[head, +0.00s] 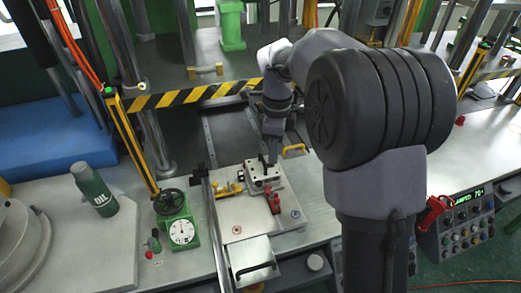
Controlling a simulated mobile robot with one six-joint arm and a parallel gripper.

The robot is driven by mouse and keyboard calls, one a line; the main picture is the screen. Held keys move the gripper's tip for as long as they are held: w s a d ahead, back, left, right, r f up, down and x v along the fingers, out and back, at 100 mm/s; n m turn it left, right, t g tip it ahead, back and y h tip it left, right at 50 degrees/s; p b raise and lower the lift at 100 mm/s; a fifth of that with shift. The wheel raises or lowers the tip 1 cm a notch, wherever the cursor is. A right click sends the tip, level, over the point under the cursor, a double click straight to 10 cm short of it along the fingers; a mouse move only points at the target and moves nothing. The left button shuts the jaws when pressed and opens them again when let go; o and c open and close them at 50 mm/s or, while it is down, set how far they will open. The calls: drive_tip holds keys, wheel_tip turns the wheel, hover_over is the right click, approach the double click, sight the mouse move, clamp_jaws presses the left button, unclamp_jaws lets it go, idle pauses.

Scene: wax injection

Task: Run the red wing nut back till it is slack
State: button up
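A small red part (274,201) stands on the pale fixture plate (243,215), at the front right of a metal block (262,174). It is the only red part I see on that plate. It is too small to make out wings, or whether it is tight or slack. My gripper (272,158) points down at the back of the metal block, behind the red part and apart from it. The fingertips are small and dark, and I cannot tell whether they are open or touch the block.
A yellow clamp (229,189) sits left of the block, and a yellow handle (294,149) behind it. A green dial gauge (181,232) and an oil bottle (93,188) stand to the left. A striped bar (190,96) crosses behind. A control box (459,228) is at right.

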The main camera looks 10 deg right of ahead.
sight(272, 193)
wheel_tip(272, 193, down, 18)
drive_tip(key=b, duration=0.6)
drive_tip(key=shift+w, duration=0.1)
drive_tip(key=shift+r, duration=0.1)
clamp_jaws()
